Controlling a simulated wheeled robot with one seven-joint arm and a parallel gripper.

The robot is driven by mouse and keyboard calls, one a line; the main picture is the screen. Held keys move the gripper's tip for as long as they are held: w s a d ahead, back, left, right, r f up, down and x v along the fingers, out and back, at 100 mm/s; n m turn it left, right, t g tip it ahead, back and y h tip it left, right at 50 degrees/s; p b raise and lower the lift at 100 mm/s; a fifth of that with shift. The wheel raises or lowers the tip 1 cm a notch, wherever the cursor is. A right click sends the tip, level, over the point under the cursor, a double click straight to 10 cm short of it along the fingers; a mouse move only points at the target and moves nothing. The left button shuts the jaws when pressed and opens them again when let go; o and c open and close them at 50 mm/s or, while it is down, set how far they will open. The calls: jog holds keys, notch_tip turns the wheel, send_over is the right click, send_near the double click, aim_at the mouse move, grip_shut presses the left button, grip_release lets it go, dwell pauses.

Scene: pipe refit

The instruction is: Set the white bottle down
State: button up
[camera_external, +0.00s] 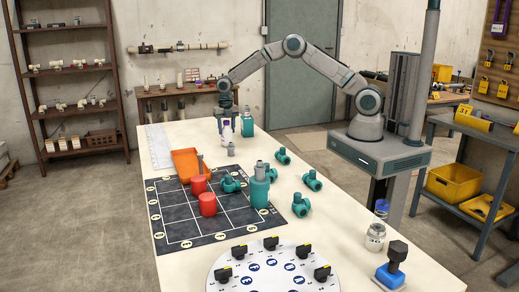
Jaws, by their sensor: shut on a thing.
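My gripper (226,120) points down over the far part of the long pale table (300,225). It is shut on the small white bottle (227,138), which looks upright and has a purple part near the fingers. The bottle is partly hidden by the fingers. I cannot tell whether its base touches the table.
A teal bottle (247,124) stands just right of the gripper. A small grey piece (231,150) is in front. An orange tray (186,163), red cylinders (208,205), a dark grid mat (180,230) and several teal fittings (312,181) lie nearer. A larger teal bottle (259,192) stands on the mat's right edge.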

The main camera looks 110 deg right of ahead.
jog(key=o, duration=1.1)
